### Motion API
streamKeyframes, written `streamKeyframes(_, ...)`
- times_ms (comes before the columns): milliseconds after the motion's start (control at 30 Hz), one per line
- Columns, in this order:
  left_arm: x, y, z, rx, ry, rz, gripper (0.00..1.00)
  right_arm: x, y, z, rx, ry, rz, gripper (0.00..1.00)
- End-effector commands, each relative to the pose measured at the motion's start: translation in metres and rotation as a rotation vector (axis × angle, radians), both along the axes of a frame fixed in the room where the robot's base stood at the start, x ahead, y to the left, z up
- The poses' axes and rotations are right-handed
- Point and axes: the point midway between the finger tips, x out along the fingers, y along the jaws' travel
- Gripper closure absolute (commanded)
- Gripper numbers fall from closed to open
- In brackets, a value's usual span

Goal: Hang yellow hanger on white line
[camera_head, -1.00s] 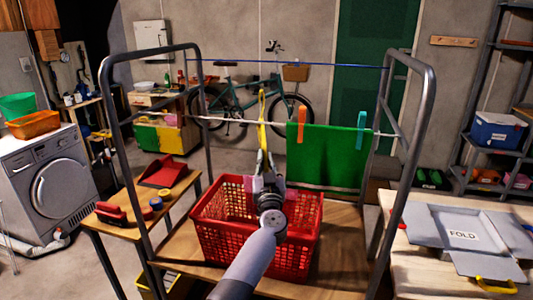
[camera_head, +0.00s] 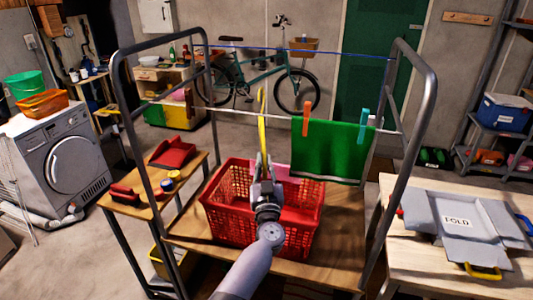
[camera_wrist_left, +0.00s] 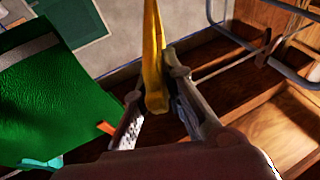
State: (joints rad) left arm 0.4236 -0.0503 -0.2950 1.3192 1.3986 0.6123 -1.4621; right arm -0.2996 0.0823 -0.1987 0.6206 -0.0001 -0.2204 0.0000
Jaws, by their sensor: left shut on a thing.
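The yellow hanger (camera_head: 262,132) stands upright, seen nearly edge-on, above the red basket. My left gripper (camera_head: 264,172) is shut on its lower part, and the wrist view shows the hanger (camera_wrist_left: 154,60) between the fingers (camera_wrist_left: 156,108). The white line (camera_head: 225,110) runs across the rack, below the blue line. The hanger's top overlaps the white line and reaches a little above it in the head view. I cannot tell whether the hook touches or goes over the line. My right gripper is not in view.
A green towel (camera_head: 330,150) hangs on the white line right of the hanger, with orange (camera_head: 306,118) and teal (camera_head: 363,122) clips. The blue line (camera_head: 300,50) runs higher. The red basket (camera_head: 230,215) stands below. The line left of the hanger is bare.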

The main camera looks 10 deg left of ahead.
Motion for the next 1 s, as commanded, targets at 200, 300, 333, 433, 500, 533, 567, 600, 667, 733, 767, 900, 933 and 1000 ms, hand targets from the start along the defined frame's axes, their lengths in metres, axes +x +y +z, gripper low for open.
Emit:
streamKeyframes(200,-0.018,0.001,0.003,0.002,0.002,0.0,1.0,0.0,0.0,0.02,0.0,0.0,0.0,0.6)
streamKeyframes(300,-0.026,0.001,0.003,0.002,0.002,0.0,1.0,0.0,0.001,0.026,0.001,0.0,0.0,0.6)
streamKeyframes(333,-0.029,0.001,0.003,0.001,0.001,-0.001,1.0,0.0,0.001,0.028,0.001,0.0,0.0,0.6)
streamKeyframes(433,-0.037,0.001,0.003,0.003,0.002,0.0,1.0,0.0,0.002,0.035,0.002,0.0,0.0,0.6)
streamKeyframes(500,-0.042,0.002,0.003,0.001,0.001,-0.001,1.0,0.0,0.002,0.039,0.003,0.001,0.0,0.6)
streamKeyframes(533,-0.045,0.002,0.003,0.002,0.002,0.0,1.0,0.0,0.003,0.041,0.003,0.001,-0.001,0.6)
streamKeyframes(567,-0.047,0.002,0.003,0.002,0.002,0.001,1.0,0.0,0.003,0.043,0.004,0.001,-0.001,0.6)
streamKeyframes(600,-0.05,0.002,0.003,0.002,0.002,0.001,1.0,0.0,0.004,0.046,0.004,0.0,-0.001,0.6)
streamKeyframes(667,-0.055,0.002,0.003,0.002,0.002,0.001,1.0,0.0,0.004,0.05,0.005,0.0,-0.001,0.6)
streamKeyframes(733,-0.061,0.002,0.003,0.002,0.001,0.001,1.0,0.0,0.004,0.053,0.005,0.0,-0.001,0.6)
streamKeyframes(767,-0.063,0.002,0.003,0.002,0.002,0.001,1.0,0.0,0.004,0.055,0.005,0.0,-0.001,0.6)
streamKeyframes(900,-0.074,0.003,0.003,0.002,0.002,0.001,1.0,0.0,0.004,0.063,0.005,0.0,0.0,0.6)
streamKeyframes(933,-0.075,0.003,-0.002,0.002,0.002,0.001,1.0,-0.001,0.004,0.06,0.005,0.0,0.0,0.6)
streamKeyframes(1000,-0.074,0.003,-0.011,0.002,0.001,0.001,1.0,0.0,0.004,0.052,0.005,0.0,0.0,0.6)
